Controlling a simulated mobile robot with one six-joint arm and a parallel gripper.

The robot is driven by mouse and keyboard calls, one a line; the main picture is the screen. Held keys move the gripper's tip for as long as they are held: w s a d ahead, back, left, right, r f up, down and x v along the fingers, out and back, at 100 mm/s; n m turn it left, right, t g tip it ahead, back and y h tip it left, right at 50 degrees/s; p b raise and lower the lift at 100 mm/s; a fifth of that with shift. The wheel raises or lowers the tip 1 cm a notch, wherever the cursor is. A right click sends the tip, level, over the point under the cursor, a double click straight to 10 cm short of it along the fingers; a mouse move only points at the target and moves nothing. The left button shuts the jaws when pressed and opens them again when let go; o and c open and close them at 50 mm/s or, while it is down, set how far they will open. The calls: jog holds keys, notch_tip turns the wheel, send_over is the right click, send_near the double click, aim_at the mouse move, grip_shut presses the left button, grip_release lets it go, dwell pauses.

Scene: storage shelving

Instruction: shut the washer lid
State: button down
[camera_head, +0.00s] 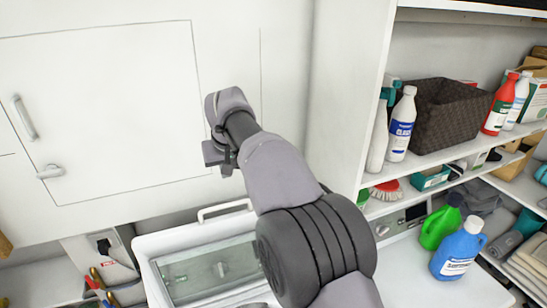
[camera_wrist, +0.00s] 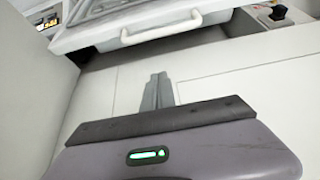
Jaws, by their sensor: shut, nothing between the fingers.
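The washer lid (camera_head: 143,244) is a white frame around a clear pane, at the bottom of the head view. Its white bar handle (camera_head: 225,209) is on its upper edge. In the wrist view the handle (camera_wrist: 160,29) crosses the top of the picture, apart from my fingers. The lid's lower part is cut off, and my arm covers its right side; I cannot tell its exact angle. My gripper (camera_head: 217,155) is above the handle, in front of the white cabinet. In the wrist view my gripper (camera_wrist: 157,90) is shut and empty.
A white cabinet (camera_head: 100,110) with small handles fills the upper left. Open shelves on the right hold a dark basket (camera_head: 447,112) and bottles. Green (camera_head: 440,226) and blue (camera_head: 458,248) jugs stand on the white surface right of my arm. Tools lie at lower left.

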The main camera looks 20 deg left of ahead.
jog(key=f, duration=0.3)
jog(key=f+p, duration=0.1)
jog(key=f, duration=0.5)
jog(key=shift+w+a+f+p, duration=0.15)
jog(key=shift+a+f+p, duration=0.15)
jog(key=shift+w+f, duration=0.1)
jog(key=shift+b, duration=0.3)
